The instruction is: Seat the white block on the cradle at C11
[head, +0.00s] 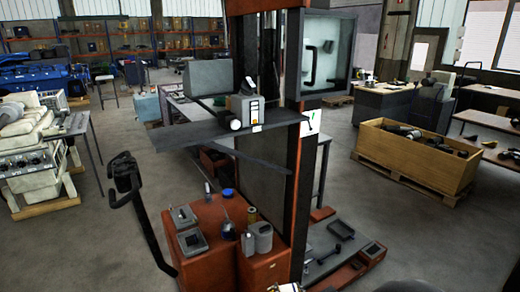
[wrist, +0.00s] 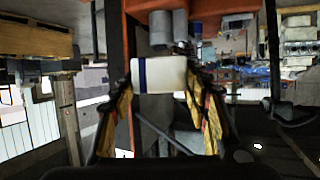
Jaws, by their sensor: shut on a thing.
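My gripper (wrist: 160,88) shows in the wrist view, its yellow and dark fingers on either side of the white block (wrist: 172,76). The fingers are shut on the block, which has a dark blue band near its left end. The wrist picture is upside down, with the floor and machinery at the top. I cannot pick out the cradle at C11 or read any such label in either view.
An orange lift truck (head: 210,250) with a tall mast stands in the middle of the head view, with jars and devices on its body. A grey shelf (head: 190,136) juts from the mast. A wooden crate (head: 405,160) stands right, with open floor before it.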

